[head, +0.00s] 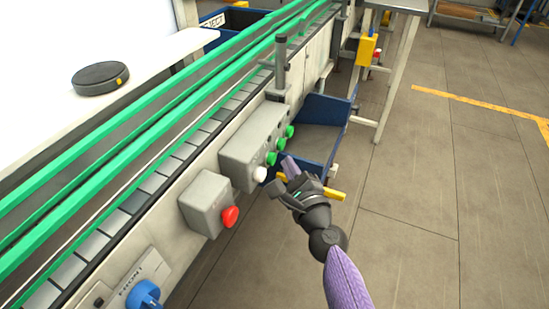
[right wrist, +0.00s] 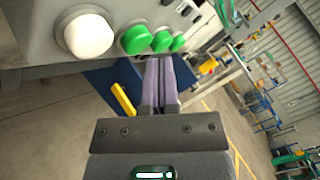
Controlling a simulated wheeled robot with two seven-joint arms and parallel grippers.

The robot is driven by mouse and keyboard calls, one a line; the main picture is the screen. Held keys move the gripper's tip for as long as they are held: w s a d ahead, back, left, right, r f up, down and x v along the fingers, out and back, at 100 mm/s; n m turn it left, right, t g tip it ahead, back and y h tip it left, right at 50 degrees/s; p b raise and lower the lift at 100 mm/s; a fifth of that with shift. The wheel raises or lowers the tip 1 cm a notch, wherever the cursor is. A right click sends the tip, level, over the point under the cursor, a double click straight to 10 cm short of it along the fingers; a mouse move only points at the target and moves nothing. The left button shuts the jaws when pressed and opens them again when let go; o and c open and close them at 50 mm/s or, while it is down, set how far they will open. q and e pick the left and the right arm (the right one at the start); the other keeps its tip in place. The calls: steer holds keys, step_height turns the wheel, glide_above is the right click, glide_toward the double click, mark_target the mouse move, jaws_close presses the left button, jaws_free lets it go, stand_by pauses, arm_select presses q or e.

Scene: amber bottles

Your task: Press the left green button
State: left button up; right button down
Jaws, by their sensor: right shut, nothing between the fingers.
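A grey control box (head: 248,140) on the conveyor's side carries a white button (head: 260,174) and a row of three green buttons. The left green button (head: 271,158) is the one beside the white button; it also shows in the right wrist view (right wrist: 135,40). The middle green button (right wrist: 162,41) and the right green button (right wrist: 178,43) follow it. My right gripper (head: 287,163) is shut and empty, its purple fingers close in front of the box. In the right wrist view its fingertips (right wrist: 159,60) appear just below the middle green button. I cannot tell whether they touch anything. My left gripper is out of view.
A grey box with a red button (head: 230,216) sits left of the control box, and a blue knob (head: 143,295) lies lower left. A blue bin (head: 318,140) is behind my right gripper, with a yellow bar near it. The floor to the right is clear.

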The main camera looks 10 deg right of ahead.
steer(key=shift+w+a, duration=0.1)
steer(key=shift+w+a, duration=0.15)
steer(key=shift+a, duration=0.1)
stand_by(0.3)
